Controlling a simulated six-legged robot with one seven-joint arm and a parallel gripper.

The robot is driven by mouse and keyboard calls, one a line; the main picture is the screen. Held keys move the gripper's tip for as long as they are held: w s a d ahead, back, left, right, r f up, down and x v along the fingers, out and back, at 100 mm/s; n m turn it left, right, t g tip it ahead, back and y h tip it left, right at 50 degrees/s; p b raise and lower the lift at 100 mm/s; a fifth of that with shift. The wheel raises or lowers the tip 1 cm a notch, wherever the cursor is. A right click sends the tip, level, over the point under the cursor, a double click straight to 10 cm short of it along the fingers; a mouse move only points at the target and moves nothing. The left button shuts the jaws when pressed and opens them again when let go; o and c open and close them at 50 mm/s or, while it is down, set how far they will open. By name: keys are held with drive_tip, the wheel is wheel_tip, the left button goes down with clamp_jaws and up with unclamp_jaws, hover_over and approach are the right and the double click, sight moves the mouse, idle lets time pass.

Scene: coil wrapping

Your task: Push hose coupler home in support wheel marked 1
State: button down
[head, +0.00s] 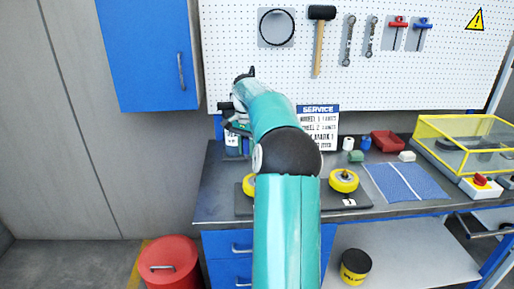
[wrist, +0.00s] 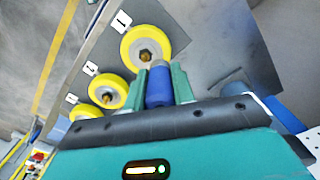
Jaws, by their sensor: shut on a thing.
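In the head view, my gripper (head: 236,112) is at the bench's back left, partly hidden by my arm. Yellow wheels show left (head: 249,184) and right (head: 344,180) of my arm.
Wheel 2 (wrist: 106,92) and another wheel (wrist: 80,113) stand in line beyond wheel 1. A blue cabinet (head: 148,55) hangs left.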

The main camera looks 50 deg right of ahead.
drive_tip(key=shift+s+d+f, duration=0.3)
drive_tip(key=shift+s+f, duration=0.2)
drive_tip(key=shift+f, duration=0.4)
drive_tip(key=shift+s+d+f, duration=0.3)
drive_tip(key=shift+s+f, duration=0.2)
drive_tip(key=shift+f, duration=0.4)
drive_tip(key=shift+s+d+f, duration=0.3)
drive_tip(key=shift+s+f, duration=0.2)
drive_tip(key=shift+f, duration=0.4)
drive_tip(key=shift+f, duration=1.35)
idle(0.5)
drive_tip(key=c, duration=1.1)
unclamp_jaws()
wheel_tip(320, 180, up, 14)
drive_tip(key=shift+f, duration=0.15)
